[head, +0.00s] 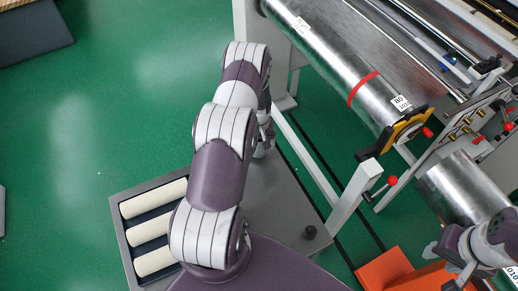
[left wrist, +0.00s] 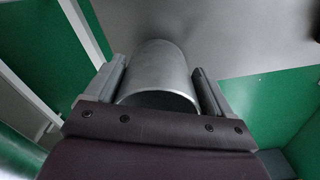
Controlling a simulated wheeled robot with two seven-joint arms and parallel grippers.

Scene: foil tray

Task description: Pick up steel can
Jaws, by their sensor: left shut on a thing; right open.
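The steel can (left wrist: 157,72) is a plain grey metal cylinder seen close up in the left wrist view. My left gripper (left wrist: 160,68) is shut on it, with one finger along each side. In the head view my left gripper (head: 263,143) is mostly hidden behind my own arm, and I cannot make out the can there. My right gripper (head: 460,270) is open at the lower right, over the orange box.
A large machine with a shiny metal roller (head: 335,60) fills the upper right. Another metal cylinder (head: 455,185) and an orange box (head: 385,270) are at the right. Cream rolls (head: 155,228) lie in a recess at the lower left. Green floor (head: 100,110) is open at the left.

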